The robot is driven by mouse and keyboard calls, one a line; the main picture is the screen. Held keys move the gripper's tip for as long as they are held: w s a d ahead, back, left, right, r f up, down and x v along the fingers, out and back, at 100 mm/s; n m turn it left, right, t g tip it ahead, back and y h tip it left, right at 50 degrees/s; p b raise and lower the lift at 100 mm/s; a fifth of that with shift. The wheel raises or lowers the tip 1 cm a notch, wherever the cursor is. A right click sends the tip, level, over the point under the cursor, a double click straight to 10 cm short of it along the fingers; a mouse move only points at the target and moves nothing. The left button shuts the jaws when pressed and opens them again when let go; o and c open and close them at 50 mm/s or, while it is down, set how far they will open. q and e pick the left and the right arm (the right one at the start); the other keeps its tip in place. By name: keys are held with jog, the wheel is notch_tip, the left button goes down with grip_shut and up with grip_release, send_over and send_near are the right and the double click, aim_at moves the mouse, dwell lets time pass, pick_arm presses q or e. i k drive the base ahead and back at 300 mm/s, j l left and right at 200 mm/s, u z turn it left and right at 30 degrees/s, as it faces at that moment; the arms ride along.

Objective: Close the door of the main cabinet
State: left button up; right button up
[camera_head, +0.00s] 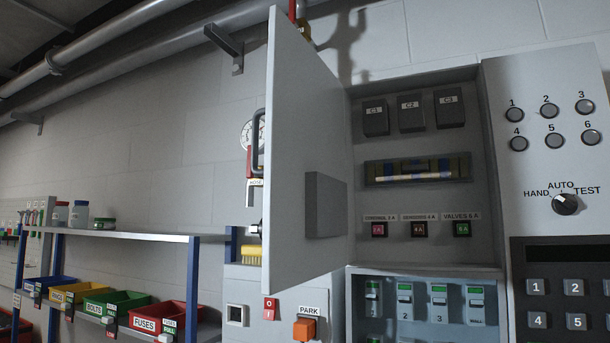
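The main cabinet (487,170) is on the wall at centre right, and its inside is exposed. Its grey door (300,130) is hinged on the left side of the opening and stands wide open, swung out toward me. A dark handle (257,143) is on the door's outer face near its free left edge, seen nearly edge-on. Inside are relays C1, C2 and C3 (412,114), a fuse holder strip (418,171) and three small labelled fuses (419,229). Neither of my grippers is in view.
Below the cabinet is a compartment of breakers (405,300). A panel with buttons and a rotary knob (566,204) is on the right. An orange PARK block (304,328) sits below the door. A shelf (130,236) with jars and coloured bins below stands at left.

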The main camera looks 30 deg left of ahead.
aim_at(305, 224)
jog(key=i+j+z, duration=0.2)
jog(key=j, duration=0.75)
jog(key=j+z, duration=0.15)
jog(key=j, duration=0.85)
jog(key=k+j+z, duration=0.1)
jog(key=k+j, duration=0.05)
jog(key=k, duration=0.1)
